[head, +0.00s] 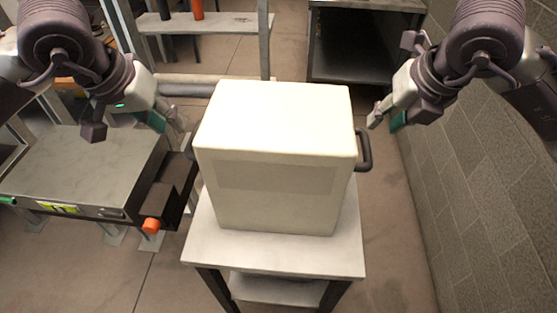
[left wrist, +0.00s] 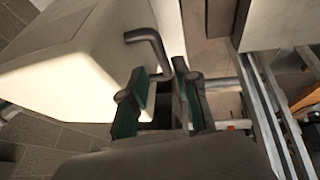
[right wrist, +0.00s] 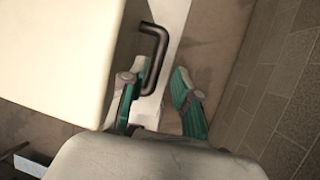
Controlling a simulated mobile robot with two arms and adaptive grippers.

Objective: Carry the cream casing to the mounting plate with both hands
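The cream casing (head: 275,125) stands upright on a small light-topped stand (head: 270,253). It has a dark bar handle on each side. My left gripper (head: 172,122) is open beside the left handle (left wrist: 150,42); in the left wrist view that handle's near end lies around the gap between the fingertips, and contact cannot be told. My right gripper (head: 383,118) is open beside the right handle (head: 364,150). In the right wrist view this handle (right wrist: 158,60) shows just ahead of the fingers, near the left one. I cannot make out the mounting plate.
A grey-topped bench (head: 80,165) with an orange knob (head: 151,226) stands close at the left. A block wall (head: 480,190) runs along the right. A metal rack (head: 205,22) and a dark shelf unit (head: 362,50) stand behind. Floor is clear between the stand and wall.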

